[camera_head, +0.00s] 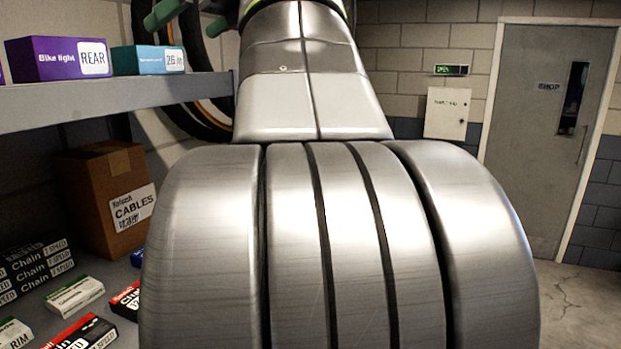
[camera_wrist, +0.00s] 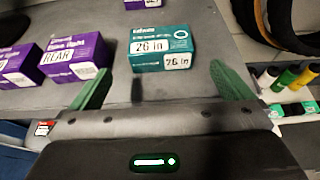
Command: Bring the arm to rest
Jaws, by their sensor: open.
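My gripper (camera_wrist: 160,78) shows in the wrist view with its two green fingers wide apart and nothing between them. A teal box (camera_wrist: 162,50) marked "26 in" lies on the grey shelf just beyond the fingertips, apart from them. In the head view my silver arm fills the middle and reaches up and away. Part of a green finger shows at the top left, above the teal box (camera_head: 148,60); the rest of the gripper is out of view or hidden by the arm.
A purple bike light box (camera_head: 58,60) stands beside the teal box on the upper shelf (camera_head: 100,104). Below are a cardboard box (camera_head: 92,200) marked "CABLES" and several chain boxes. Tyres hang behind. A grey door (camera_head: 540,130) and clear floor (camera_head: 580,300) are at the right.

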